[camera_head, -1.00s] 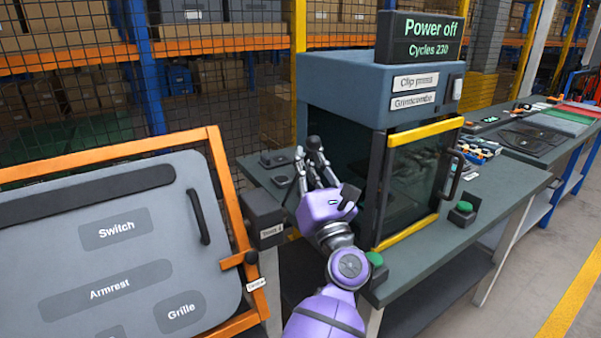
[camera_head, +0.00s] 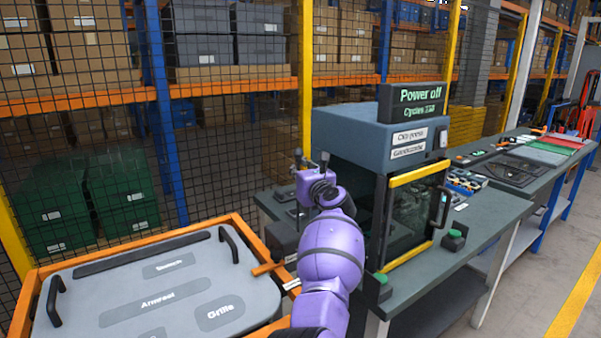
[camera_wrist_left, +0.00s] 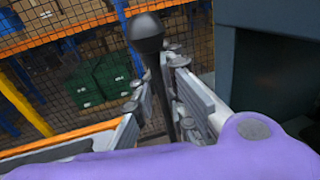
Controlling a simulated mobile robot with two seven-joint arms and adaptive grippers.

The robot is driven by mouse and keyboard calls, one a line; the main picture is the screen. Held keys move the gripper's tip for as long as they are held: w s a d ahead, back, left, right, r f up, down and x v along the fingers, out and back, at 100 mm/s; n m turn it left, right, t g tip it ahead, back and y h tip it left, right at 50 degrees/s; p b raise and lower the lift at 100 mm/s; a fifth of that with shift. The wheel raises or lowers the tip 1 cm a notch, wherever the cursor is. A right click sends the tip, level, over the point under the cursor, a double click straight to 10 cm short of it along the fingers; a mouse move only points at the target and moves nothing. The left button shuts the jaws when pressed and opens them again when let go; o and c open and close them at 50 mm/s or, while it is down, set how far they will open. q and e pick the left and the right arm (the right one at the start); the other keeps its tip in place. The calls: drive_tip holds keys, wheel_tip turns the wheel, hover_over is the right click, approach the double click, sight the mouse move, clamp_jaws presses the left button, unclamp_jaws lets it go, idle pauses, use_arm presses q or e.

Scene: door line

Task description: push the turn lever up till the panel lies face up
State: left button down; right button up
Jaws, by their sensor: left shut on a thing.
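The turn lever, a black rod with a ball knob (camera_wrist_left: 145,32), stands between the fingers in the left wrist view. My left gripper (camera_wrist_left: 160,95) is shut on the lever below its knob; in the head view the gripper (camera_head: 311,163) is partly hidden by my purple forearm. The grey panel (camera_head: 243,282) lies in its orange frame (camera_head: 25,305), its labelled face turned up and flat or nearly so. Its near edge is cut off. The lever's lower end is hidden. My right gripper is out of view.
The clip press (camera_head: 365,130) with its "Power off" sign stands on the bench (camera_head: 480,225) just right of my arm. An orange latch bar (camera_head: 268,268) sits at the frame's right side. Mesh fencing (camera_head: 230,80) and green crates (camera_head: 125,205) are behind.

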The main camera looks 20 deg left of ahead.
use_arm(q)
drive_tip(key=shift+w+a+r, duration=0.1)
drive_tip(key=shift+a+r, duration=0.1)
drive_tip(key=shift+r, duration=0.7)
drive_tip(key=c, duration=1.8)
unclamp_jaws()
drive_tip(key=shift+s+d+f, duration=0.2)
drive_tip(key=shift+f, duration=0.25)
drive_tip(key=v, duration=1.2)
drive_tip(key=shift+r, duration=0.2)
drive_tip(key=shift+a+f, duration=0.1)
